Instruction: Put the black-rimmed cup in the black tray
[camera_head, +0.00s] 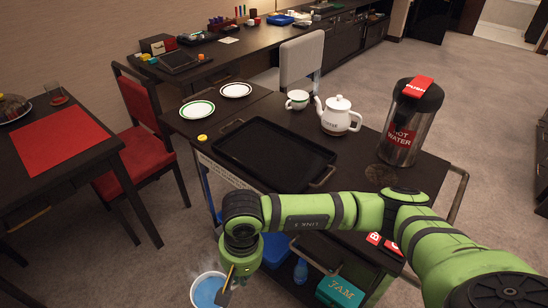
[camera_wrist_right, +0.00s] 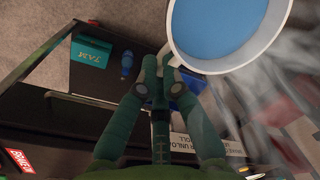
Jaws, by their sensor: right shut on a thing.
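The black tray (camera_head: 272,152) lies empty on the dark cart top in the head view. My right gripper (camera_head: 229,284) is low in front of the cart's near left corner, below the level of its top. My left gripper is out of view.
A green-rimmed cup (camera_head: 298,100), a white teapot (camera_head: 338,116) and a hot-water dispenser (camera_head: 408,130) stand behind and right of the tray. A red chair (camera_head: 150,150) stands left.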

